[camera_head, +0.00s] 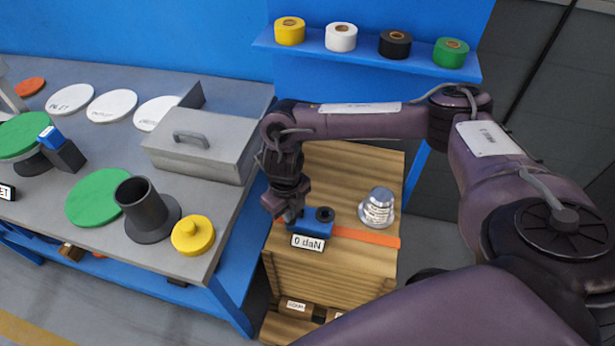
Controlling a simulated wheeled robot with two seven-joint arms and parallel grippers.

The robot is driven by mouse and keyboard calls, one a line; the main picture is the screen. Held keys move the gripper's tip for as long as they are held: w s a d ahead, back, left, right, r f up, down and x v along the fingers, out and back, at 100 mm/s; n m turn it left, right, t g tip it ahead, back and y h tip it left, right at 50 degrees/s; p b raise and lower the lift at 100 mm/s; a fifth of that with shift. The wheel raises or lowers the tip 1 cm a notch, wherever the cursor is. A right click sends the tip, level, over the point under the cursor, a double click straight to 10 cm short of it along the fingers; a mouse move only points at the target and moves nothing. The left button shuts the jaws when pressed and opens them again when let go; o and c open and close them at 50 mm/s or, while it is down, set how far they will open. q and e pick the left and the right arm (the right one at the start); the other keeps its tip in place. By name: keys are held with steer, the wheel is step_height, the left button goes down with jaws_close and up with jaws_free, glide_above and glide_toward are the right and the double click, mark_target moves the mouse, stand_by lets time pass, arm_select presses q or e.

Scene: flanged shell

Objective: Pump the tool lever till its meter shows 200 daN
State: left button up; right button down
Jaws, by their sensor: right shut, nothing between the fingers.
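The tool is a blue body (308,228) with a black round knob, lying on the wooden cabinet top. Its white meter (308,243) reads 0 daN. An orange strip (358,236) runs from it to the right and may be its lever; I cannot tell for sure. My right gripper (290,214) points down at the left end of the blue body, shut with nothing between its fingers. It partly covers that end, and I cannot tell whether it touches. My left gripper is not in view.
A silver flanged shell (378,208) stands on the cabinet (325,267) behind the orange strip. The grey bench (240,135) at left holds a lidded grey box (200,145), a dark flanged pipe (145,208) and a yellow knobbed cap (193,235). Tape rolls sit on a blue shelf (365,60).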

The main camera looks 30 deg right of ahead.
steer(key=shift+s+a+f+b, duration=1)
steer(key=shift+f+b, duration=2.15)
steer(key=shift+f, duration=1.1)
step_height(320, 180, up, 11)
steer(key=p, duration=1)
steer(key=shift+w+d+r, duration=0.15)
steer(key=shift+w+r, duration=0.05)
steer(key=shift+f, duration=0.1)
steer(key=f+b, duration=0.1)
steer(key=w+d+b, duration=0.1)
steer(key=f+b, duration=0.1)
steer(key=shift+w+d+f, duration=0.25)
steer(key=shift+d+f, duration=0.05)
steer(key=shift+w+d+r, duration=0.1)
steer(key=shift+w+d, duration=0.05)
